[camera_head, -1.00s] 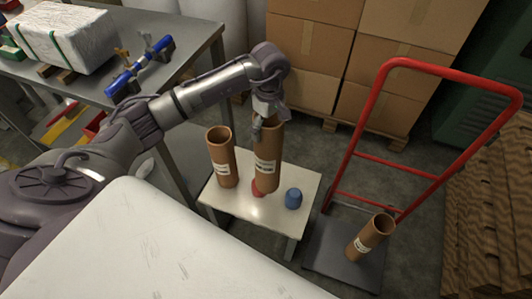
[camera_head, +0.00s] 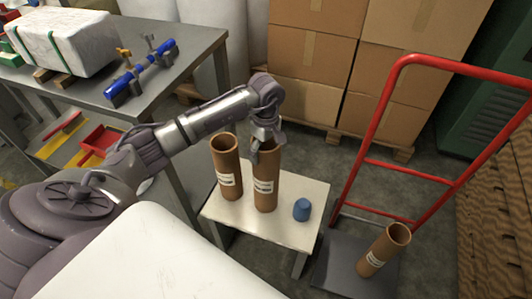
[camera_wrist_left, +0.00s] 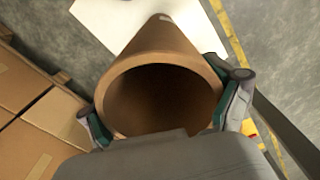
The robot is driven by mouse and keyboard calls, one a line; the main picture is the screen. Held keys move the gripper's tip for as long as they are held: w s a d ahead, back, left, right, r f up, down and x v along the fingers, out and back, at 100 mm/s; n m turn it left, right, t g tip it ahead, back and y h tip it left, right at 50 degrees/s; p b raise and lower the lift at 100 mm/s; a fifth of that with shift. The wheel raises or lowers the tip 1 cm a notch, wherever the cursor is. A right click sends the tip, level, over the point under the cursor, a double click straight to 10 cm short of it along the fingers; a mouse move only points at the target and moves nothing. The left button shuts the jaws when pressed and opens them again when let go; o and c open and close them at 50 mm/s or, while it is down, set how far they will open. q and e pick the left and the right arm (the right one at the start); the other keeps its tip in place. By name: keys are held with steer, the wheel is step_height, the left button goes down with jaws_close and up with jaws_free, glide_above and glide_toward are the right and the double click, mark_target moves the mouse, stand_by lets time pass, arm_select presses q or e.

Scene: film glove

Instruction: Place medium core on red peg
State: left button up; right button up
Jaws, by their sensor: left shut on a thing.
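My left gripper (camera_head: 265,140) is shut on the top rim of a brown cardboard core (camera_head: 265,188) with a white label. The core stands about upright over the middle of the small white table. In the left wrist view the fingers grip the open end of the core (camera_wrist_left: 160,60) from both sides, and its inside is dark. The red peg does not show; the held core covers its place. I cannot tell whether the core's foot touches the tabletop. My right gripper is not in view.
Another core (camera_head: 229,175) stands close left of the held one. A blue peg (camera_head: 301,209) stands to the right on the white table (camera_head: 290,240). Cardboard boxes (camera_head: 310,85) are stacked behind.

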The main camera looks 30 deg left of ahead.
arm_select(q)
steer(key=shift+r, duration=0.15)
steer(key=o, duration=1.3)
steer(key=shift+o, duration=0.5)
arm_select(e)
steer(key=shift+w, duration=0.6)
arm_select(q)
step_height(320, 180, up, 12)
steer(key=p, duration=0.7)
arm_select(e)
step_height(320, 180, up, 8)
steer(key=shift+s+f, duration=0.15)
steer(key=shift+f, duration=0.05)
